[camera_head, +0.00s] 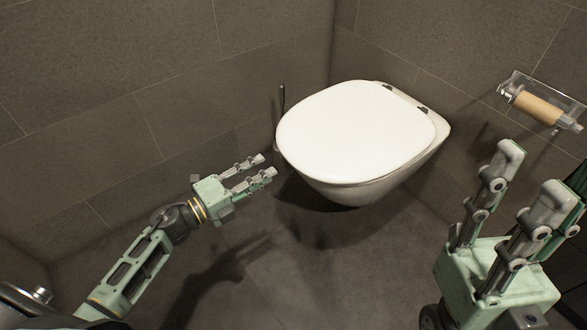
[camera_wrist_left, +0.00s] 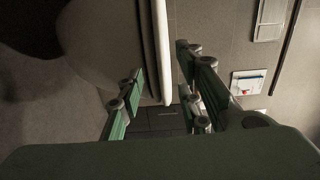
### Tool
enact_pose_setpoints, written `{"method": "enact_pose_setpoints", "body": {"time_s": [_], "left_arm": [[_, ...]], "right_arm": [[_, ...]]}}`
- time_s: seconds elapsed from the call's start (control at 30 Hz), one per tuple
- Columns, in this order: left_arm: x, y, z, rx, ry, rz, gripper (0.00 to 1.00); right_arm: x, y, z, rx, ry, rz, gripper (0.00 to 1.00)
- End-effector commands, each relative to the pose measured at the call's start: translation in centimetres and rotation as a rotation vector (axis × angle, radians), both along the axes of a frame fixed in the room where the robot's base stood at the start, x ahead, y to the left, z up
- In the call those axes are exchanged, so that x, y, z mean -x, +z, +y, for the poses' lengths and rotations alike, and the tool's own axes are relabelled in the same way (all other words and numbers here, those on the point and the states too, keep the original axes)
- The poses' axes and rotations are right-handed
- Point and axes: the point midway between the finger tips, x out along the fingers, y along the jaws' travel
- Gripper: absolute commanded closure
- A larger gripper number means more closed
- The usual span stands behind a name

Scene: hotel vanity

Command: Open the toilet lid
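The toilet lid (camera_head: 350,130) is white and lies shut on the wall-hung toilet bowl (camera_head: 350,192). My left gripper (camera_head: 266,167) is open and empty, its fingertips pointing at the lid's left edge. In the left wrist view the lid's thin pale edge (camera_wrist_left: 162,50) runs between the open fingers (camera_wrist_left: 160,90), with the bowl (camera_wrist_left: 95,40) on the left. I cannot tell whether the fingers touch it. My right gripper (camera_head: 530,180) is open and empty at the right, pointing up, away from the lid.
A toilet paper holder with a brown roll (camera_head: 538,107) is on the right wall, behind my right gripper. A thin dark brush handle (camera_head: 282,97) stands behind the lid's left side. Tiled walls close in the back. The floor (camera_head: 250,270) in front of the toilet is clear.

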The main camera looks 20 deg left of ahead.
Motion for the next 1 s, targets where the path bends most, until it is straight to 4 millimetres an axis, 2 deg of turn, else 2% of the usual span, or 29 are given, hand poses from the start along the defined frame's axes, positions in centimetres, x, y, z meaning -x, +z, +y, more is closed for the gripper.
{"method": "enact_pose_setpoints", "body": {"time_s": [0.1, 0.6, 0.93, 1.0], "left_arm": [[-0.3, 0.1, -0.5, -0.012, -0.013, -0.016, 0.67], [-5.7, 0.1, -4.6, -0.009, -0.010, -0.012, 0.67], [-6.1, 0.2, -5.0, -0.010, -0.010, -0.012, 0.67], [-6.1, 0.2, -5.0, -0.010, -0.010, -0.012, 0.72]], "right_arm": [[0.8, 0.2, -0.2, -0.008, 0.001, -0.028, 0.60], [0.3, 0.6, 0.0, -0.003, -0.001, -0.072, 0.60], [0.2, 0.8, 0.0, 0.000, -0.002, -0.075, 0.60], [0.2, 0.8, 0.0, 0.000, -0.002, -0.075, 0.60]]}}
